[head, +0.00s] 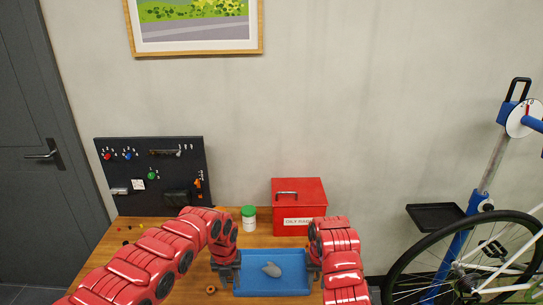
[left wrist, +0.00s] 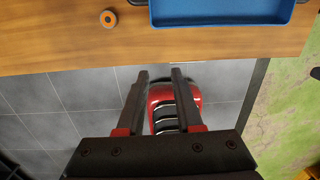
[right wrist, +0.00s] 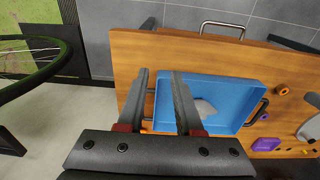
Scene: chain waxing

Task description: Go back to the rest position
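My left gripper (head: 228,276) is at the left end of the blue tray (head: 272,290) in the head view. In the left wrist view its two fingers (left wrist: 160,72) are apart, with nothing held between them. My right gripper (head: 315,272) is at the right end of the tray. In the right wrist view its fingers (right wrist: 159,72) are apart and empty, with the tray (right wrist: 228,123) beyond them. A grey cloth-like lump (head: 271,269) lies in the tray. It also shows in the right wrist view (right wrist: 204,109).
A red lidded box (head: 299,199) and a white jar with a green lid (head: 249,219) stand behind the tray on the wooden table (head: 262,241). A black tool board (head: 152,170) stands back left. A bicycle wheel (head: 400,285) and blue stand (head: 459,240) are at the right.

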